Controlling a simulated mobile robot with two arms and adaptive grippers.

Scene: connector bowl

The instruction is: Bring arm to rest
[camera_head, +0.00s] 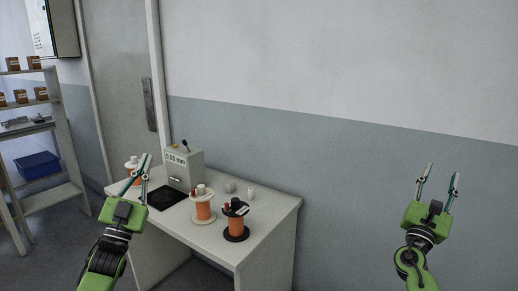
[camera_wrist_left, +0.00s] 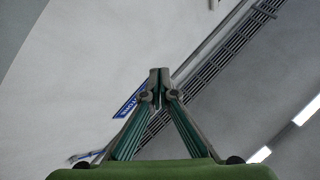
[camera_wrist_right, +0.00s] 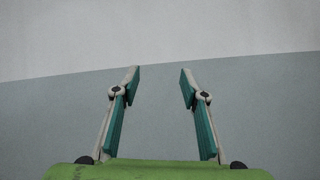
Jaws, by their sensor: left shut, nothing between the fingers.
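My left gripper (camera_head: 146,163) is raised in front of the left end of the table, pointing upward. In the left wrist view its fingertips (camera_wrist_left: 159,82) meet, with nothing between them. My right gripper (camera_head: 441,174) is raised at the right, in front of the wall and clear of the table. In the right wrist view its fingers (camera_wrist_right: 160,80) stand apart, with nothing between them.
A white table (camera_head: 215,236) holds a grey box (camera_head: 184,167), a black mat (camera_head: 167,197) and orange spools (camera_head: 203,208), (camera_head: 236,226). Another spool (camera_head: 132,165) stands partly behind my left gripper. A shelf rack (camera_head: 62,150) with a blue bin (camera_head: 38,165) stands at left.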

